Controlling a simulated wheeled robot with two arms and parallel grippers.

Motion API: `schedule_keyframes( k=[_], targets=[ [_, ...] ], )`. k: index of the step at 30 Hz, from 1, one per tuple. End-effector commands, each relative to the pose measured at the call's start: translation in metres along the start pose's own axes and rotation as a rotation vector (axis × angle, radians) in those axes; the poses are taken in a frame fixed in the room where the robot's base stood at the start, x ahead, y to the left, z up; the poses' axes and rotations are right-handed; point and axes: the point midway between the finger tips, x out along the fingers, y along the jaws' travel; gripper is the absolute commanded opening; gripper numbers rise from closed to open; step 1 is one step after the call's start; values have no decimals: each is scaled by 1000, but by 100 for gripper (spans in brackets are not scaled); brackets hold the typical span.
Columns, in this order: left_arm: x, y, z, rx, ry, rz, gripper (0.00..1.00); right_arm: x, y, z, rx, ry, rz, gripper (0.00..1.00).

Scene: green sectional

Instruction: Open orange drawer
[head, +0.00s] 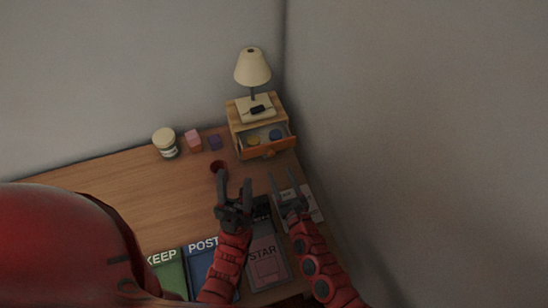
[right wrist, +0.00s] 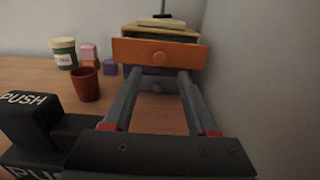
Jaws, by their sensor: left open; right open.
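The small wooden drawer unit (head: 235,120) stands at the back right of the desk. Its orange drawer (head: 270,149) is pulled out, with a yellow item (head: 254,140) and a blue item (head: 275,134) inside. My left gripper (head: 234,179) is open and empty, left of the right one.
A cream lamp (head: 253,68) and a small dark object (head: 258,109) are on the unit. A red cup (head: 218,167), a lidded jar (head: 165,143), a pink block (head: 194,140) and a purple block (head: 214,142) stand to the left. Booklets lie at the front. A wall is close on the right.

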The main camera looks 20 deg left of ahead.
Motion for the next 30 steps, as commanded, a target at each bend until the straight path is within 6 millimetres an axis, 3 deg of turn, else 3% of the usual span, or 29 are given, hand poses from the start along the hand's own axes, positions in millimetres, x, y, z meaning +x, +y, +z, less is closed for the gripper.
schedule_keyframes(
  k=[4,10,15,24,30],
  targets=[
    [1,0,0,0,0,0,50,32,1,1,-4,-2,2,58],
    [-1,0,0,0,0,0,50,60,1,-1,-1,1,2,58],
    [-2,0,0,0,0,0,50,71,0,0,0,0,1,58],
    [-2,0,0,0,0,0,50,72,0,0,1,1,0,58],
    [-2,0,0,0,0,0,50,72,0,0,1,1,0,22]
  ],
)
